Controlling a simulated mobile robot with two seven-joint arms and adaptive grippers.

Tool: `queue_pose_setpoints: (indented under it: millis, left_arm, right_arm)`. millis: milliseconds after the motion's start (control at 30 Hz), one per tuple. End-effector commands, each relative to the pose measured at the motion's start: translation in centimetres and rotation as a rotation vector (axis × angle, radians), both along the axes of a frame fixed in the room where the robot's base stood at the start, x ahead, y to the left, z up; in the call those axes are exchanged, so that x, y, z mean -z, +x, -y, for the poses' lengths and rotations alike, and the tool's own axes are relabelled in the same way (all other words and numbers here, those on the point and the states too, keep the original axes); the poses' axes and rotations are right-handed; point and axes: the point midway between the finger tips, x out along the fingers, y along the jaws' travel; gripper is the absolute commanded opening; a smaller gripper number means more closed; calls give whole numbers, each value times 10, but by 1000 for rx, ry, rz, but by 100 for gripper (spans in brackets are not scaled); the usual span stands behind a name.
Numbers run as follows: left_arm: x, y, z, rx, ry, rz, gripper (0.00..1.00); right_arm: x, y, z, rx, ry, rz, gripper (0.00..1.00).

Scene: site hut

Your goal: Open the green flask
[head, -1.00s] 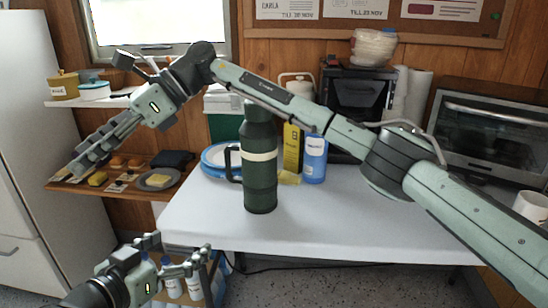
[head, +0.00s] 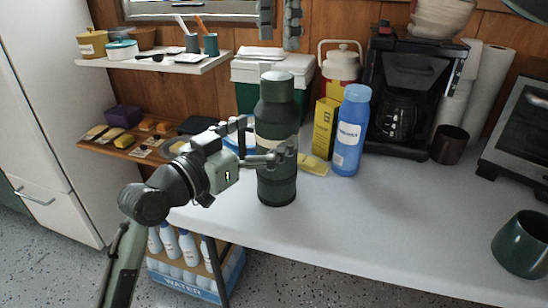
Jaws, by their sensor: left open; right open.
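The green flask (head: 276,115) stands upright near the left front edge of the white table.
A blue bottle (head: 350,130) and a yellow box (head: 324,127) stand right of the flask. Behind are a green-and-white cooler (head: 246,71), a jug (head: 340,62) and a coffee maker (head: 405,90). A green mug (head: 522,245) is at right. The table's front middle is clear.

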Motion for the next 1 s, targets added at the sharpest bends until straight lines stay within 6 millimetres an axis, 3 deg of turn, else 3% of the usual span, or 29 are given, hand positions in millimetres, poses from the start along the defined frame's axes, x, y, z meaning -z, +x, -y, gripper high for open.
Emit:
queue_pose_setpoints:
  millis: [233, 567, 1000]
  left_arm:
    - [0, 20, 17, 1, -1, -1, 93]
    - [0, 22, 19, 1, 0, 0, 93]
    - [0, 22, 19, 1, 1, -1, 38]
  right_arm:
    - [0, 0, 0, 0, 2, -1, 62]
    - [0, 0, 0, 0, 2, -1, 62]
    - [0, 0, 0, 0, 2, -1, 62]
